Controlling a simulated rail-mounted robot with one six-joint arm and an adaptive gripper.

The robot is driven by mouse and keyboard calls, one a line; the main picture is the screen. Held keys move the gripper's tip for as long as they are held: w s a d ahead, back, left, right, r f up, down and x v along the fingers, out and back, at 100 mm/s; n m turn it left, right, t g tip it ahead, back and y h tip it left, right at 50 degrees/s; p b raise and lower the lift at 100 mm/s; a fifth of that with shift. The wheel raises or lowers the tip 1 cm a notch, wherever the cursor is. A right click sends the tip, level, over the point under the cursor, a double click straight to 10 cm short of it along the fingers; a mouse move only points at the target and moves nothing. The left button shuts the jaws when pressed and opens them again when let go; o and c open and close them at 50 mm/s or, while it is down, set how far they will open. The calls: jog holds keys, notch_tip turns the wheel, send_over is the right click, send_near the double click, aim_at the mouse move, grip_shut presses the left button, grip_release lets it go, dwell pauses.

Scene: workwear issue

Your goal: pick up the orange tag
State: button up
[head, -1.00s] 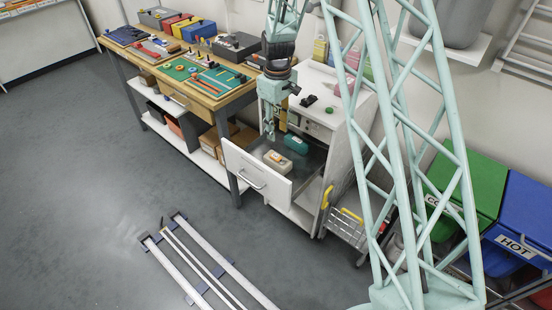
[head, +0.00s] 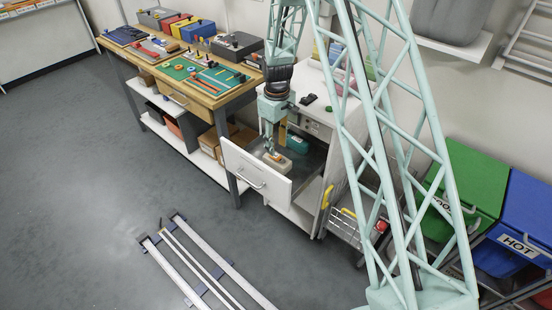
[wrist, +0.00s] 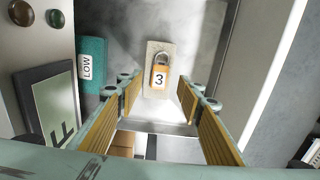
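The orange tag (wrist: 160,76) has a white label marked 3 and a metal loop at its far end. It lies on a pale beige block (wrist: 152,48) inside the open drawer (head: 257,178). In the head view the orange tag (head: 276,155) is small and partly hidden by my gripper (head: 270,146). My gripper (wrist: 162,88) is open in the wrist view, with its two yellow-padded fingers wide apart on either side of the tag. Nothing is held, and I cannot tell the exact height above the tag.
A teal box labelled LOW (wrist: 93,64) lies left of the block in the wrist view. The white drawer front and cabinet walls surround the gripper closely. A workbench (head: 205,98) with tools stands to the left. The grey floor (head: 100,190) is mostly open.

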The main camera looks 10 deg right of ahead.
aim_at(276, 156)
jog(key=shift+f, duration=0.15)
jog(key=shift+w+a+f+b, duration=0.15)
jog(key=shift+f+b, duration=0.6)
jog(key=shift+f, duration=1.75)
jog(key=c, duration=0.8)
